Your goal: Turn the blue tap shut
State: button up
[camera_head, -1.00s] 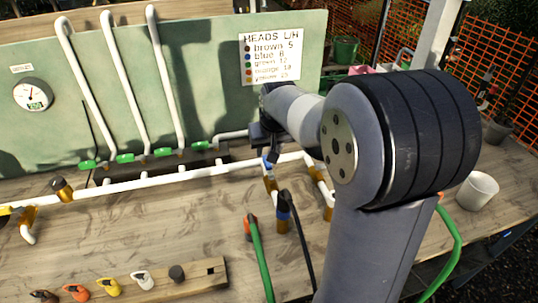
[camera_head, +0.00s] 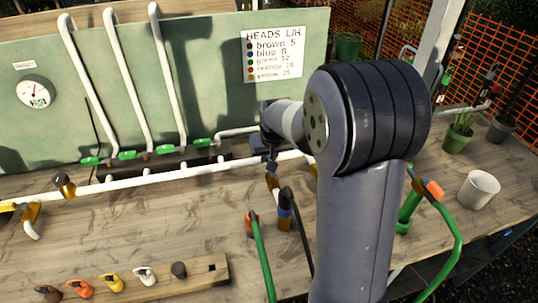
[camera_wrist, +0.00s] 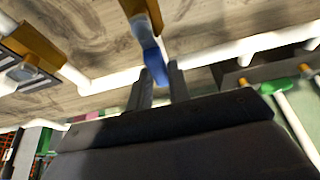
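The blue tap's handle (camera_wrist: 152,55) shows in the wrist view, on a brass body (camera_wrist: 131,7) on a white pipe. My gripper (camera_wrist: 161,70) has its two dark fingers apart, one on each side of the handle's end. I cannot tell whether either finger touches it. In the head view my gripper (camera_head: 268,163) is over the tap and hides the handle. The tap's brass body (camera_head: 272,183) shows just below it.
A white pipe (camera_head: 140,182) runs across the bench, with green taps (camera_head: 127,154) behind it. A blue-banded brass fitting with a black hose (camera_head: 285,210) and a green hose (camera_head: 260,250) stand close in front. A wooden rack (camera_head: 205,280) holds several coloured heads.

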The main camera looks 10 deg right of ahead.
grip_shut()
jog(key=shift+d, duration=0.1)
dwell(0.3)
jog(key=s+d+m+g+h+b, duration=0.4)
jog(key=m+b, duration=0.3)
jog(key=m, duration=1.1)
jog(key=shift+s+d+g, duration=0.2)
jog(key=shift+s+g, duration=0.1)
dwell(0.4)
jog(key=shift+o, duration=2.3)
grip_release()
